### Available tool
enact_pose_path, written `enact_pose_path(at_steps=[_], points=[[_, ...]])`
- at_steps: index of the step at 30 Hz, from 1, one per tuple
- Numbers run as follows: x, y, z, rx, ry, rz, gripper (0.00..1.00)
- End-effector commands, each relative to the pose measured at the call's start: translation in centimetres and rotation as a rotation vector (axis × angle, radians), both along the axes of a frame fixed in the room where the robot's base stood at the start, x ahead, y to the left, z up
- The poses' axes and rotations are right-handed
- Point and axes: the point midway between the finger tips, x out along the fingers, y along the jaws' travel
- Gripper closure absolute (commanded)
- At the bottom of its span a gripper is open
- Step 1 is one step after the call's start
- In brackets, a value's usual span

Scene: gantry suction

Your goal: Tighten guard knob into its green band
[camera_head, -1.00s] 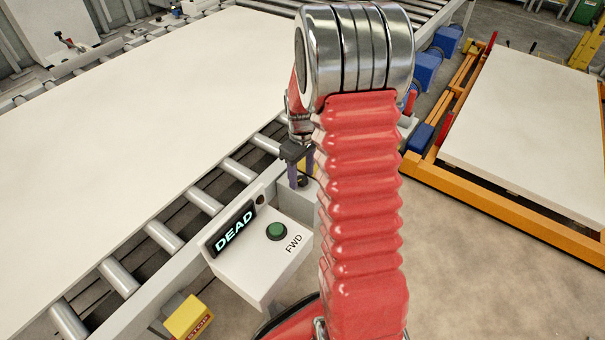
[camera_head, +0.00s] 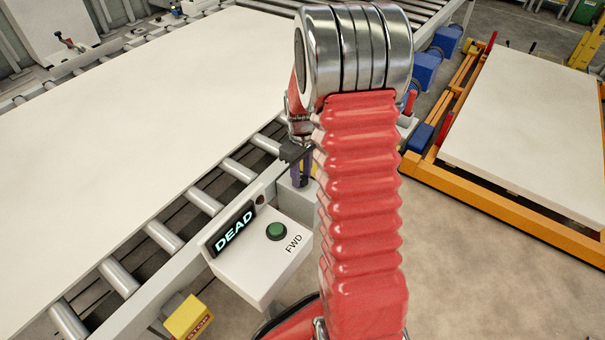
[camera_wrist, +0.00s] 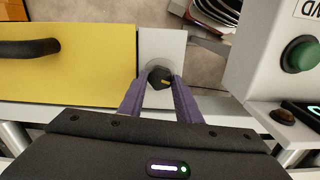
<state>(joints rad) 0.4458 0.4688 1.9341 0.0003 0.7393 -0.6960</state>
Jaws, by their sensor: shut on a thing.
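The guard knob (camera_wrist: 160,78) is small and dark with a yellow mark on it. It sits on a pale plate (camera_wrist: 162,48) beside the yellow guard panel (camera_wrist: 75,65) in the wrist view. My gripper (camera_wrist: 160,82) has its purple fingers on either side of the knob, shut on it. In the head view my gripper (camera_head: 301,170) is partly hidden by my arm, and the knob cannot be made out. No green band can be made out around the knob.
A grey control box (camera_head: 262,250) with a green FWD button (camera_head: 276,231) and a DEAD display (camera_head: 234,229) stands close to my gripper. A roller conveyor (camera_head: 163,238) carries a large white board (camera_head: 130,130). An orange frame (camera_head: 480,200) stands at the right.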

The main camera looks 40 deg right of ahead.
Motion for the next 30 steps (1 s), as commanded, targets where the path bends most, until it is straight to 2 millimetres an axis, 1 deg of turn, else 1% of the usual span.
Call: enact_pose_path(at_steps=[4, 8, 21, 25, 30], points=[[0.04, -0.06, 0.04, -0.001, -0.001, -0.028, 0.92], [0.04, -0.07, 0.05, -0.001, -0.001, -0.095, 0.92], [0.06, -0.10, 0.06, -0.001, -0.002, -0.394, 0.92], [0.06, -0.10, 0.06, -0.001, -0.002, -0.442, 0.92], [0.07, -0.10, 0.07, -0.001, -0.002, -0.454, 0.92]])
